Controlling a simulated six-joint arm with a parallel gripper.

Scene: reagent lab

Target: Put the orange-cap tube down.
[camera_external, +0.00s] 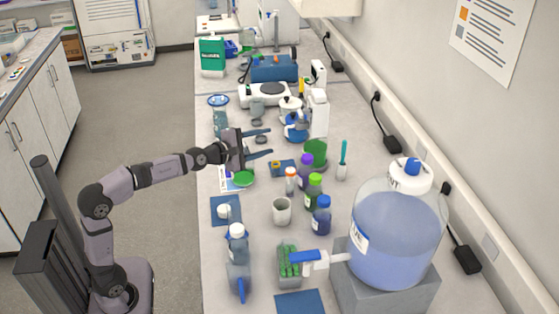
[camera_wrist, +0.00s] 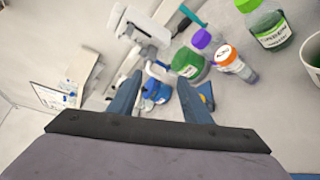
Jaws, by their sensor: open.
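An orange-capped container (camera_external: 291,181) stands upright on the bench, beside the purple-capped and green-capped bottles. In the wrist view, the orange-capped container (camera_wrist: 231,63) shows clear sides and a white label, to the right of my fingers. My gripper (camera_external: 268,143) is open and empty above the bench, left of and behind the container, not touching it. In the wrist view my gripper (camera_wrist: 158,90) has its two blue-grey fingers spread apart. A small yellow-orange item (camera_external: 276,163) is on a blue mat near my fingers; I cannot tell what it is.
A purple-capped bottle (camera_external: 306,165), a green-capped bottle (camera_external: 314,190) and a blue-capped bottle (camera_external: 322,214) stand close by. A white cup (camera_external: 282,211) is nearer the camera. A large blue carboy (camera_external: 395,235) fills the front right. Some bench is bare near the left edge.

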